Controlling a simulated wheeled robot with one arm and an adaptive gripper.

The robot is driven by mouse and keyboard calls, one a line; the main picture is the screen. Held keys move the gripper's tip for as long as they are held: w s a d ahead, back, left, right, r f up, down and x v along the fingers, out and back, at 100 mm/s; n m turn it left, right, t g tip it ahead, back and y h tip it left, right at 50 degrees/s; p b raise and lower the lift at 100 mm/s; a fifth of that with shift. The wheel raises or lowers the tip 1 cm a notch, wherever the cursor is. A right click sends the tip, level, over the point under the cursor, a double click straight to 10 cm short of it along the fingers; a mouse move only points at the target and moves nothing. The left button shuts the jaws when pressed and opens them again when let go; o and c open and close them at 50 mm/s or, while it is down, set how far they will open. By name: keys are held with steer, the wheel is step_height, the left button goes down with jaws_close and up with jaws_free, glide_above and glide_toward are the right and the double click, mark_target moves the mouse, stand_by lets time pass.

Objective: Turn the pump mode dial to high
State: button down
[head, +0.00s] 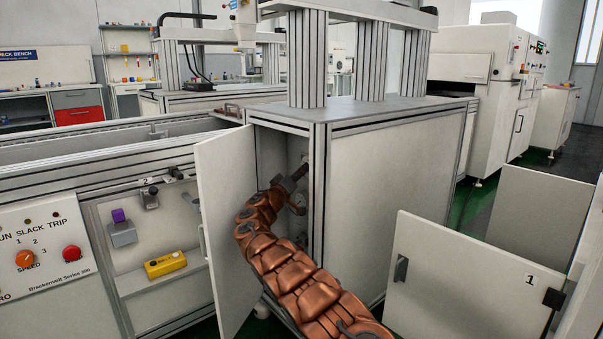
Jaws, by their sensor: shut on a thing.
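My gripper (300,170) is inside an open cabinet (270,145) under the steel-topped machine, at the end of my copper-coloured arm. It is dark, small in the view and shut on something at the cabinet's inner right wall. The pump mode dial is hidden at the gripper's jaws, so neither its pointer nor its marked settings can be read. A small pale round part (298,200) shows just below the gripper.
The cabinet door (226,230) stands open left of my arm. An orange speed knob (25,259) and a red button (72,253) are on the left panel. A yellow box (165,264) lies on a shelf. A white panel marked 1 (465,285) stands at right.

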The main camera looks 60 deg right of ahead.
steer(key=shift+f+m+g+h, duration=0.15)
steer(key=shift+m+g, duration=0.55)
steer(key=shift+m, duration=0.65)
steer(key=shift+r+m+g+h, duration=0.15)
steer(key=shift+m+g, duration=0.55)
steer(key=shift+m, duration=0.65)
steer(key=shift+d+f, duration=0.1)
steer(key=c, duration=0.9)
jaws_free()
steer(key=shift+w, duration=0.1)
step_height(320, 180, up, 10)
steer(key=shift+r, duration=0.1)
